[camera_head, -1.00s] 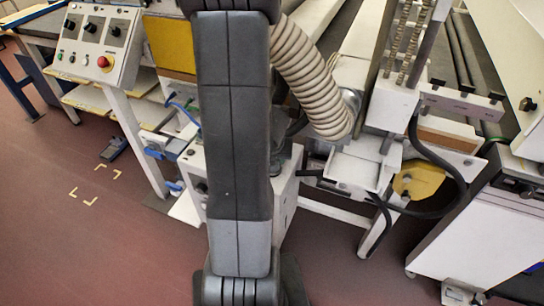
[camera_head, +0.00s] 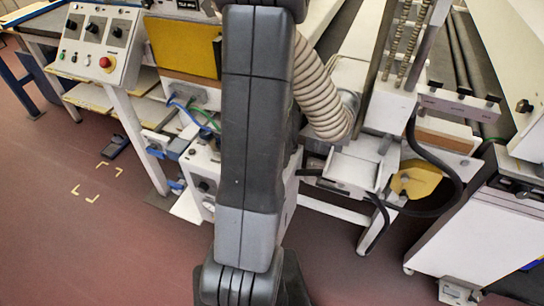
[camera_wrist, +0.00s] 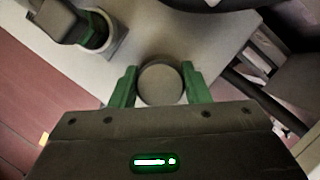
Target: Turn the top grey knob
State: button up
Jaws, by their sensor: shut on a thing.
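In the wrist view, a round grey knob (camera_wrist: 161,86) stands on a pale grey panel (camera_wrist: 190,45). My gripper (camera_wrist: 160,80) is shut on it, with one green finger on each side of its rim. The knob's face looks plain, so I cannot tell how far it is turned. In the head view my arm covers the middle, and the gripper and the held knob are hidden behind it. A white box (camera_head: 203,163) with small dark knobs shows just left of my arm.
In the wrist view, a dark fitting with a green ring (camera_wrist: 95,28) stands at upper left, and a dark hose (camera_wrist: 262,98) runs at right. In the head view, a ribbed hose (camera_head: 322,90) hangs right of my arm. A control panel (camera_head: 97,45) stands at left; floor is clear at lower left.

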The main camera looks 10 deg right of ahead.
dwell(0.3)
jog(key=o, duration=1)
jog(key=shift+c, duration=0.2)
jog(key=shift+r, duration=0.15)
jog(key=p+v, duration=0.5)
jog(key=v, duration=0.2)
jog(key=shift+r, duration=0.15)
jog(key=shift+s, duration=0.1)
jog(key=b+x, duration=0.5)
jog(key=x, duration=0.2)
jog(key=shift+f, duration=0.4)
jog(key=shift+r, duration=0.1)
jog(key=shift+r, duration=0.1)
